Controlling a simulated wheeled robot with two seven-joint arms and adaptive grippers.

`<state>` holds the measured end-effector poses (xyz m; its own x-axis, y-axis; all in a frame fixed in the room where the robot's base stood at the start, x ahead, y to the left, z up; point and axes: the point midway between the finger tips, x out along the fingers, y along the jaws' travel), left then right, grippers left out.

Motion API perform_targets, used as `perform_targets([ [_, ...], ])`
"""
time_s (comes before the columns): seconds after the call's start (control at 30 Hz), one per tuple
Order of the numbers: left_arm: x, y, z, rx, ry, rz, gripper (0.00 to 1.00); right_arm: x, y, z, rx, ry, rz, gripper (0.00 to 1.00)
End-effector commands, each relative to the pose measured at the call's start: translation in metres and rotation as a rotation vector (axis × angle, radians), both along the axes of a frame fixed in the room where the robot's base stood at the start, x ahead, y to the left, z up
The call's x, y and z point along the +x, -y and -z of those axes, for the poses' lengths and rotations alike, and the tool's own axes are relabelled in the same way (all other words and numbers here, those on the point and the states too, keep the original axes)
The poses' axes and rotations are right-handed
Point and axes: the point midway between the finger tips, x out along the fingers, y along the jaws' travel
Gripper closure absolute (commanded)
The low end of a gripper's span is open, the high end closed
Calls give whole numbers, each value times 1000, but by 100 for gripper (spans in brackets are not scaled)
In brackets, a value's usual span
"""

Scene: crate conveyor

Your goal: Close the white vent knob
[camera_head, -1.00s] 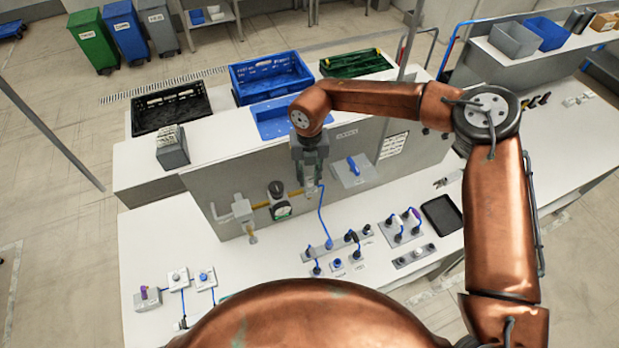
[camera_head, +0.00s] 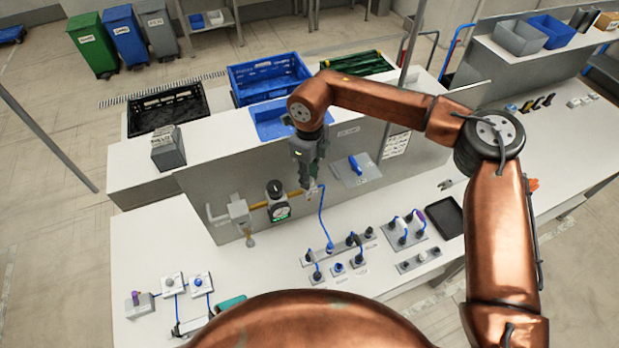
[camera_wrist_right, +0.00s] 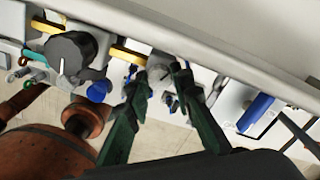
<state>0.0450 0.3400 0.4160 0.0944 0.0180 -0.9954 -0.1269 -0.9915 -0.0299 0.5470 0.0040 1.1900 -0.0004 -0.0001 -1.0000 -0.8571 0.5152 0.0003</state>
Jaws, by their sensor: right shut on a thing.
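My right gripper (camera_head: 313,184) is at the upright grey panel, at the right end of the yellow pipe, just above the blue hose. In the right wrist view its two dark green fingers (camera_wrist_right: 162,72) are closed around a small pale part, the white vent knob (camera_wrist_right: 163,76). The fingers cover much of the knob, so its turn angle cannot be read. In the head view the knob is hidden by the gripper. My left gripper is not in view.
A panel with a blue handle (camera_head: 355,165) is close on the right. A blue hose (camera_head: 323,215) runs down to the bench connectors. Crates stand on the shelf behind.

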Motion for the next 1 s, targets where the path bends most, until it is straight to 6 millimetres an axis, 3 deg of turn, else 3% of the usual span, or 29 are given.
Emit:
perform_targets([
  [0.5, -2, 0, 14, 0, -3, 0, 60, 1, 0, 0, 1, 1, -380, 100],
  [1.0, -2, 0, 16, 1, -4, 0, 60, 1, 0, -1, 1, 3, -478, 100],
])
